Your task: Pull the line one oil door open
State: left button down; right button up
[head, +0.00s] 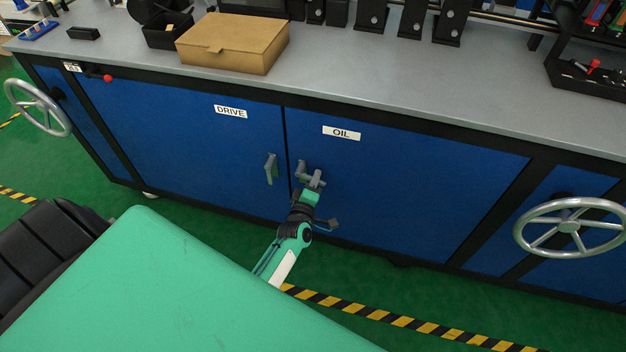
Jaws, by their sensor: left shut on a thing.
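The blue oil door (420,190), marked by a white OIL label (342,132), is in the head view right of centre. It looks closed, flush with the cabinet front. Its grey handle (301,168) is near the door's left edge, partly hidden by my gripper. My left gripper (312,180) is at this handle and shut on it. My green and black left arm reaches up to it from below. My right gripper is not in view.
The blue drive door (190,125), with its own grey handle (271,168), is just left and looks closed. Handwheels stand out at the left (38,107) and right (568,227). A cardboard box (233,42) sits on the grey worktop (350,75). Green floor with striped tape (400,320) lies in front.

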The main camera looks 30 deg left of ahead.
pick_arm(q)
jog(key=shift+r+n, duration=0.55)
jog(key=shift+n, duration=0.65)
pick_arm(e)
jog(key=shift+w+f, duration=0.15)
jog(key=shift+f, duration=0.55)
pick_arm(q)
jog(key=shift+s, duration=0.1)
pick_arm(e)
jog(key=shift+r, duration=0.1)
